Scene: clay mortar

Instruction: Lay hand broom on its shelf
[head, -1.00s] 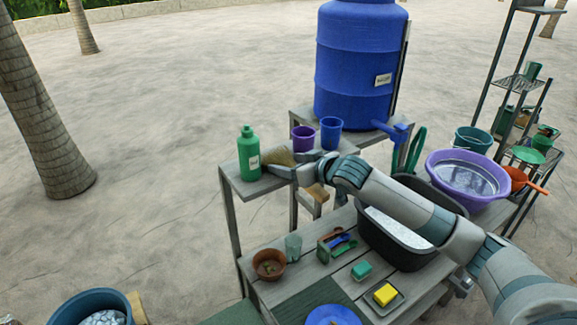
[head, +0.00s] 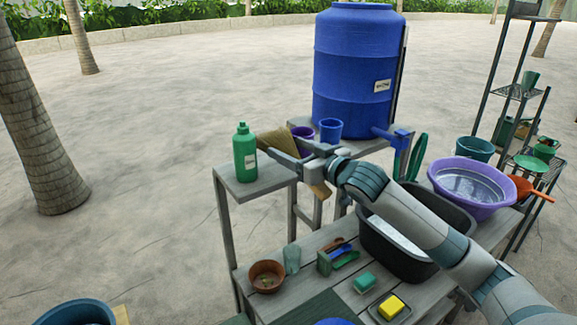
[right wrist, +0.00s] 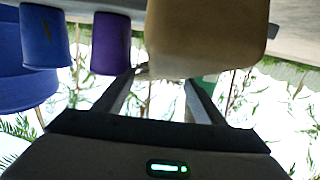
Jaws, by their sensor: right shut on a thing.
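The hand broom (head: 275,141) has tan bristles pointing left and a wooden handle end (head: 320,190) showing below my gripper. My right gripper (head: 308,154) is shut on it, above the right end of the raised grey shelf (head: 262,182). A gap to the shelf top cannot be judged exactly. In the right wrist view a large tan part of the broom (right wrist: 205,38) fills the top middle, at the fingers (right wrist: 160,95). The gripper hides the broom's middle. My left gripper is not in view.
A green bottle (head: 244,152) stands on the shelf, left of the bristles. A purple cup (head: 302,136) and blue cup (head: 329,129) stand close behind the gripper. A blue barrel (head: 355,70) is behind. A black basin (head: 400,240) lies below my right arm.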

